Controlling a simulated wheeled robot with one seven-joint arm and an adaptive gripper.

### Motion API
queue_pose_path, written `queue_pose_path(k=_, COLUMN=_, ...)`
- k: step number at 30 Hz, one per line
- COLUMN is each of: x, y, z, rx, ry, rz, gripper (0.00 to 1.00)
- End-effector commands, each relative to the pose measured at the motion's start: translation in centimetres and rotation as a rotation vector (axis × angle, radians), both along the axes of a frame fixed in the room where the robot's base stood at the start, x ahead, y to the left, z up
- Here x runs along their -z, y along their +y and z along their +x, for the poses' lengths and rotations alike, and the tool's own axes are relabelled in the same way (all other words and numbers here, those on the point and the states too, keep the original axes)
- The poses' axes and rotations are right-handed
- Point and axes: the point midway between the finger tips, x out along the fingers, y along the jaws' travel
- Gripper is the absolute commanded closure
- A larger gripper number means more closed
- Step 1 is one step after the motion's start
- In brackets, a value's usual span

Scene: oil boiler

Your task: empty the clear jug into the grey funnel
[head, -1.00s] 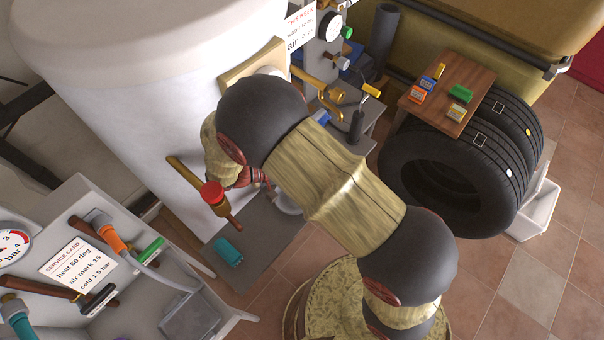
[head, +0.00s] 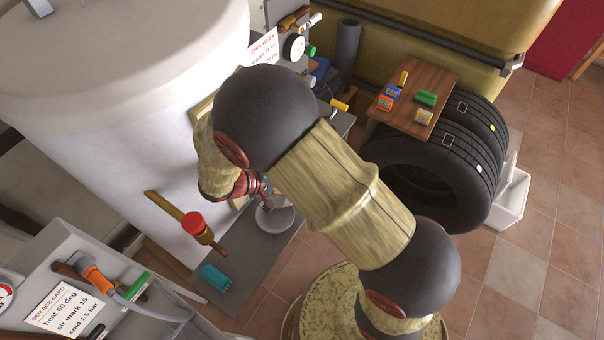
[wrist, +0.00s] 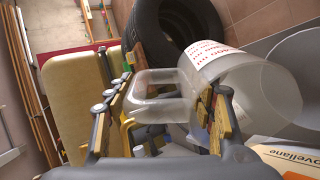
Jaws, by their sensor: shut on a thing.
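My gripper (wrist: 165,120) is shut on the clear jug (wrist: 240,95), apparently by its handle (wrist: 160,95), which lies between the two fingers in the wrist view. The jug is see-through and has red print on its side. Its tilt and contents are hard to tell. In the head view my gripper (head: 262,188) is partly hidden by my arm, beside the white tank. A pale round rim (head: 275,216) shows just below it; I cannot tell whether this is the jug or the funnel. I cannot clearly pick out the grey funnel.
The big white tank (head: 110,120) stands close behind my gripper. Tyres (head: 425,180) and a small wooden table (head: 415,90) stand right. A service panel (head: 130,320) fills the lower left.

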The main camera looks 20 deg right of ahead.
Motion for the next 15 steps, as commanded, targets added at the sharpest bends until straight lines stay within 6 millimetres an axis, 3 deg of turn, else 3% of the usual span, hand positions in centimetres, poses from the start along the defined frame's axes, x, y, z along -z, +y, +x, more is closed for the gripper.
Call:
queue_pose_path(k=6, x=-0.3, y=-0.9, z=-0.4, rx=0.039, ry=0.011, rz=0.116, gripper=0.89)
queue_pose_path(k=15, x=0.7, y=-0.6, z=-0.1, rx=0.041, ry=0.008, rz=0.134, gripper=0.89)
